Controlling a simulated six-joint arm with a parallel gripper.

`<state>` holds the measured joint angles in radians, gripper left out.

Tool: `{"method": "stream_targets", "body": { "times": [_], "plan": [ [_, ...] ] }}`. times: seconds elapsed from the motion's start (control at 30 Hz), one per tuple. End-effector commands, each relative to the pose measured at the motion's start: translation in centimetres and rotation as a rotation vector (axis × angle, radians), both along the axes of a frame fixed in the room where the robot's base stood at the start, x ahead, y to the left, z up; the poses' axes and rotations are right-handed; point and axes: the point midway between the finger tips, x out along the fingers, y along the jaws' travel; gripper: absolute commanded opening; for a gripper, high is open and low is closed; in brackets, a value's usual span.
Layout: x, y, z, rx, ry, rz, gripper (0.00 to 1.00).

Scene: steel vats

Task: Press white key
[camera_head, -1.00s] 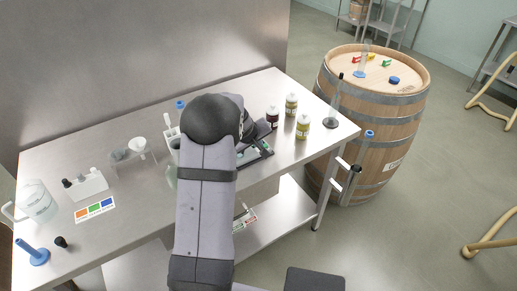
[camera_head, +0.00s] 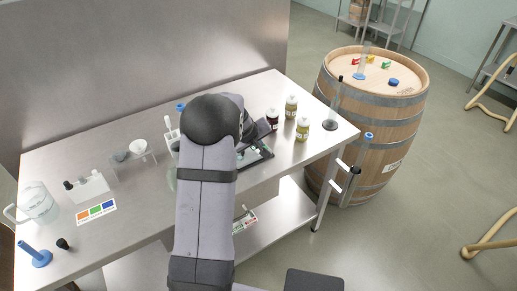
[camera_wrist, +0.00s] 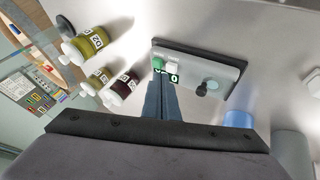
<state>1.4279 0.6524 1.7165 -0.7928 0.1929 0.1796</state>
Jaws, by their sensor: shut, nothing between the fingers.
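The white key (camera_wrist: 173,66) is a small pale block on the grey-topped device (camera_wrist: 222,74), beside a green key (camera_wrist: 158,63) in the wrist view. My gripper (camera_wrist: 161,77) is shut and empty, its two blue-grey fingers together. The fingertips overlap the near edge of the device in the picture, just below the two keys. I cannot tell whether they touch a key. In the head view part of the device (camera_head: 258,154) shows right of my arm. The rest of it, the white key and my gripper are hidden there.
A barrel (camera_head: 372,125) stands to the right. A jug (camera_head: 38,203) and a colour card (camera_head: 96,211) are at the left.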

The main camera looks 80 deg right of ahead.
Motion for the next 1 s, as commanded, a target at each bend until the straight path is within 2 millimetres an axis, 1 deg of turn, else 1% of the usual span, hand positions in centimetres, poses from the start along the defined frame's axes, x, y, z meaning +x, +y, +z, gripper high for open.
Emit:
{"method": "stream_targets", "body": {
  "times": [0.03, 0.47, 0.57, 1.0],
  "plan": [
    [0.0, 0.0, 0.3, 0.000, 0.000, 0.000, 0.00],
    [0.0, 0.0, 0.5, -0.001, 0.000, 0.000, 0.00],
    [0.0, 0.0, 1.0, -0.001, 0.000, -0.001, 0.00],
    [0.0, 0.0, 4.8, -0.001, 0.000, -0.001, 0.00]
  ]
}}
